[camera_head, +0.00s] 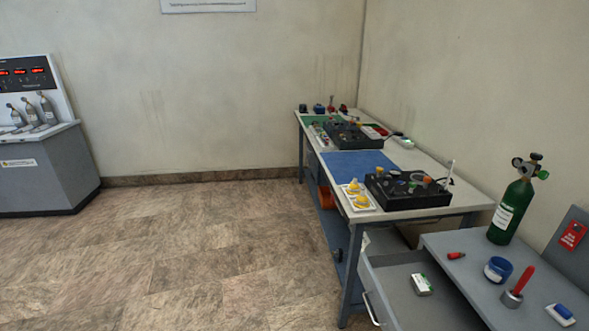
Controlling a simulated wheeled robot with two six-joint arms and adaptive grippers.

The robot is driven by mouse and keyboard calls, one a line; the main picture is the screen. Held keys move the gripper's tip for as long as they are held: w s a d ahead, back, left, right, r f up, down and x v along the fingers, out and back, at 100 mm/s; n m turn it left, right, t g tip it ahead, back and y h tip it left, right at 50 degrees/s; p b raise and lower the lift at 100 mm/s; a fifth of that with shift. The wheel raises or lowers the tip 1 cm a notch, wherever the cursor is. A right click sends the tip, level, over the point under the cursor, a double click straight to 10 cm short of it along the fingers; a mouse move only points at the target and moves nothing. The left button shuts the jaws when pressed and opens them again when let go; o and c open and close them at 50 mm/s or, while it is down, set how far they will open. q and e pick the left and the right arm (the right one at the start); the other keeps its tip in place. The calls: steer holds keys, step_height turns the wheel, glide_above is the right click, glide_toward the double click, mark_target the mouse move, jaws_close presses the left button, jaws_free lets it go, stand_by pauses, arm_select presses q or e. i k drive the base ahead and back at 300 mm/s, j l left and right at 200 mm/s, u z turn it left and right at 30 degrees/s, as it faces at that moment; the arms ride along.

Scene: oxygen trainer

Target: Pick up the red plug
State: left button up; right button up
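A small red piece with a dark end (456,255), which looks like the red plug, lies on its side on the grey bench at the lower right. It is near the bench's back left part, left of a blue round container (497,270). Small red items (332,104) also show at the far end of the long table, too small to make out. Neither of my grippers is in view.
A green gas cylinder (511,211) stands behind the container. A red-handled tool (517,287) and a blue-and-white block (561,314) are nearer. An open drawer (395,301) juts out left. The long table (428,160) carries black devices. Floor at left is clear.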

mark_target(456, 255)
steer(key=z, duration=1.35)
steer(key=j+u, duration=0.15)
steer(key=j, duration=0.95)
steer(key=i, duration=0.05)
